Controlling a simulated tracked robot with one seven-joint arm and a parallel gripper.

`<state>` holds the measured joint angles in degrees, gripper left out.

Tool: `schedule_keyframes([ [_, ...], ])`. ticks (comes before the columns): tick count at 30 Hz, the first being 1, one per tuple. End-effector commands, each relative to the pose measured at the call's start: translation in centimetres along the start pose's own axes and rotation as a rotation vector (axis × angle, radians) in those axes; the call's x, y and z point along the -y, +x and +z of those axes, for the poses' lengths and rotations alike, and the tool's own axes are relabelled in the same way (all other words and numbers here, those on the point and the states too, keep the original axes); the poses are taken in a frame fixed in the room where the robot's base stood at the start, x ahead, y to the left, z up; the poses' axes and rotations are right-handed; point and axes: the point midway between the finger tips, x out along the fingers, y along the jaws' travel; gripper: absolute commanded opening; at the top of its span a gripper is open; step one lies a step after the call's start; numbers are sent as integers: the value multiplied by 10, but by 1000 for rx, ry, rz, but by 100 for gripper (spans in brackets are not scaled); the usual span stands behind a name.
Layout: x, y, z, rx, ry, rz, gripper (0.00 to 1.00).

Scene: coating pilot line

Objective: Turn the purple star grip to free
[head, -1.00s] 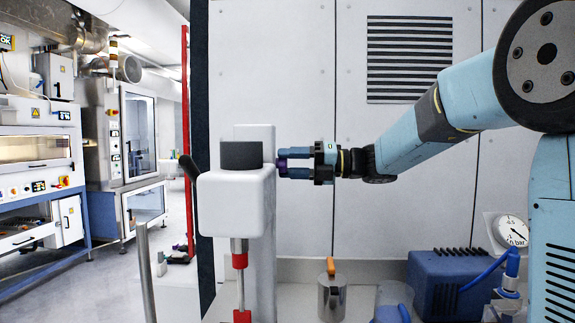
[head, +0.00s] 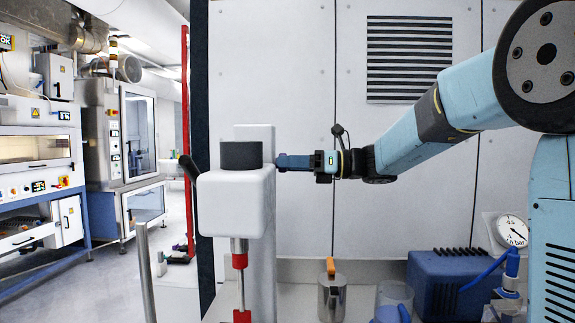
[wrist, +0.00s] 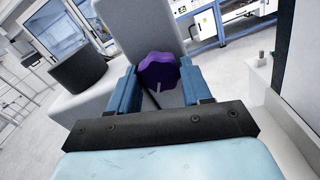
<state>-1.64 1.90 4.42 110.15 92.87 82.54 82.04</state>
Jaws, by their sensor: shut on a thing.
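The purple star grip (wrist: 158,72) shows in the wrist view as a lobed knob on the side of the white machine head (head: 236,203). My gripper (wrist: 157,88) has its two blue fingers on either side of the grip and is shut on it. In the head view my gripper (head: 282,162) reaches the right side of the machine head from the right, and its fingers hide the grip there.
A black cylinder (head: 241,155) sits on top of the machine head, with a dark lever (head: 189,167) at its left. Below stand a metal jug (head: 331,295), a clear container (head: 394,300) and a blue box (head: 447,285). The space above my forearm is clear.

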Motion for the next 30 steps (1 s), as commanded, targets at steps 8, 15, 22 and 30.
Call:
schedule_keyframes([
  [8,2,-1,-2,-3,-74,-3,10],
  [15,2,-1,-2,-2,-100,-3,10],
  [22,2,-1,-2,-2,-314,-3,10],
  [30,2,-1,-1,-2,-586,-2,10],
])
